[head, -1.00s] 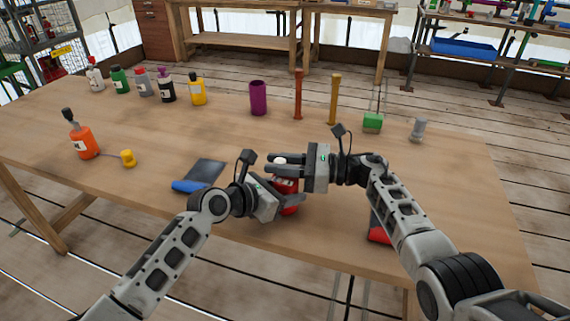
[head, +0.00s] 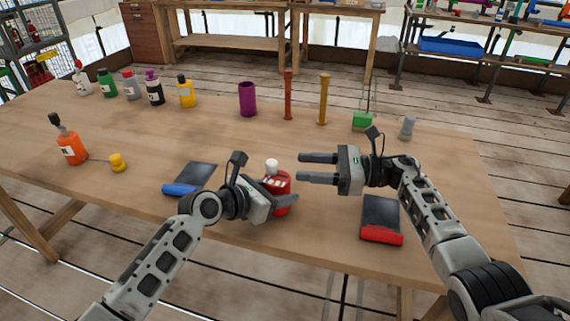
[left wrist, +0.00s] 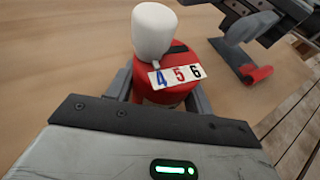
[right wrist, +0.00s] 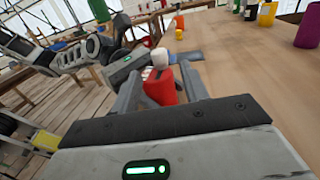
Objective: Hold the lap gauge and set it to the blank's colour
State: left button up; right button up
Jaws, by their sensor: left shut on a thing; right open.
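The lap gauge (head: 279,184) is a red body with a white knob (head: 271,165) on top. My left gripper (head: 284,203) is shut on its body, at the table's near side. In the left wrist view the gauge (left wrist: 163,90) carries a white plate (left wrist: 176,75) with a blue 4, a red 5 and a black 6. The knob's thin stem reaches the plate near the 4 and 5. My right gripper (head: 303,168) is open and empty, to the right of the gauge and apart from it. I cannot tell which object is the blank.
A blue-edged dark pad (head: 190,178) lies left of the gauge, a red-edged one (head: 381,222) right. Behind stand a purple cup (head: 247,99), red (head: 288,96) and yellow (head: 323,100) posts, a green block (head: 362,121) and a grey piece (head: 407,127). Several bottles stand at left.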

jog(key=shift+s+d, duration=0.15)
jog(key=shift+d, duration=0.7)
jog(key=shift+s+d, duration=0.1)
jog(key=shift+d, duration=0.75)
pick_arm(q)
jog(key=o, duration=1.1)
jog(key=shift+a, duration=0.1)
